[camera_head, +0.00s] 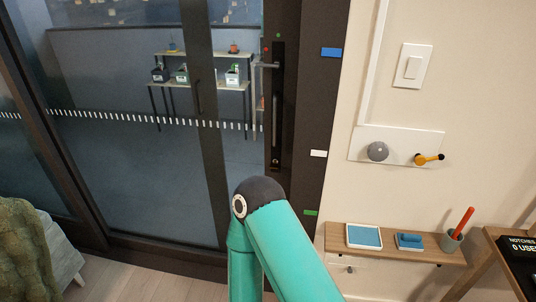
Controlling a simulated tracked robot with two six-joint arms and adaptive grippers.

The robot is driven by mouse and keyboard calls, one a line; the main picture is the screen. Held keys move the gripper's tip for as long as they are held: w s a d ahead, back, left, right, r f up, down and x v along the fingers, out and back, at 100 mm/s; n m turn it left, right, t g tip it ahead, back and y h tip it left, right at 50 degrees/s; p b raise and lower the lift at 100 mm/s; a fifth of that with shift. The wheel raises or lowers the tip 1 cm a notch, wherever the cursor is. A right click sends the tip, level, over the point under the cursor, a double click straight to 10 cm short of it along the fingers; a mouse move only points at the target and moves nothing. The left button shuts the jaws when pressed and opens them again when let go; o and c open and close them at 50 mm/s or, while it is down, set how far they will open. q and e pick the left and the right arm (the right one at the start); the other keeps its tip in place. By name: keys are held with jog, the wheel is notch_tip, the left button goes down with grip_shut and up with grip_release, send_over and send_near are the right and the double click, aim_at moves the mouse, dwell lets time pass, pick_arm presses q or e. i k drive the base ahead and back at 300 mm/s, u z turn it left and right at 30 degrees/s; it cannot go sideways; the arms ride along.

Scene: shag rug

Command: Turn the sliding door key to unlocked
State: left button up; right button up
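The sliding door (140,165) has dark frames and large glass panes. A tall black lock plate (277,110) is on its right stile. A small metal lever (267,65) sticks out to the left near the plate's top, with a red dot just above it and a green dot higher up. A small round metal part (275,162) sits near the plate's bottom; I cannot tell whether it is the key. One of my teal arms rises from the bottom middle, its dark elbow just below the plate. Neither gripper shows.
Right of the door, a white wall panel (360,150) holds a grey knob (378,151) and a yellow handle (428,159). Below is a wooden shelf (345,251) with small items. A light switch (411,66) is above. A green-draped seat (60,255) stands at lower left.

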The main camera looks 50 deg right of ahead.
aim_at(275, 165)
jog(key=z, duration=0.35)
jog(key=i, duration=0.9)
jog(key=z, duration=0.45)
jog(key=k, duration=0.95)
jog(key=z, duration=0.15)
jog(key=i, duration=0.95)
jog(key=u, duration=0.05)
